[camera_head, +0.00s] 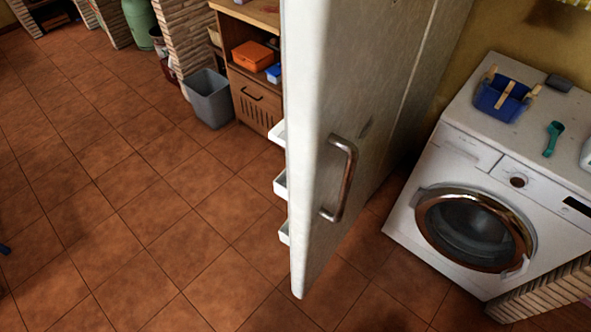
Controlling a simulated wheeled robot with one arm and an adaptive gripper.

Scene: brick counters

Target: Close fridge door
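The fridge door (318,135) stands open in the middle of the head view, seen nearly edge-on. It is off-white and worn, with a curved metal handle (343,180) on its right-hand face. White shelf bins (281,185) stick out from its left-hand, inner side. Behind it on the right is a tall pale surface (425,70), perhaps the fridge's side. The inside of the fridge is hidden. My gripper does not show in this view.
A white washing machine (440,170) stands at the right, with a blue basket (502,100) and a green scoop (553,138) on top. A grey bin (208,98) stands by a wooden cabinet (254,95).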

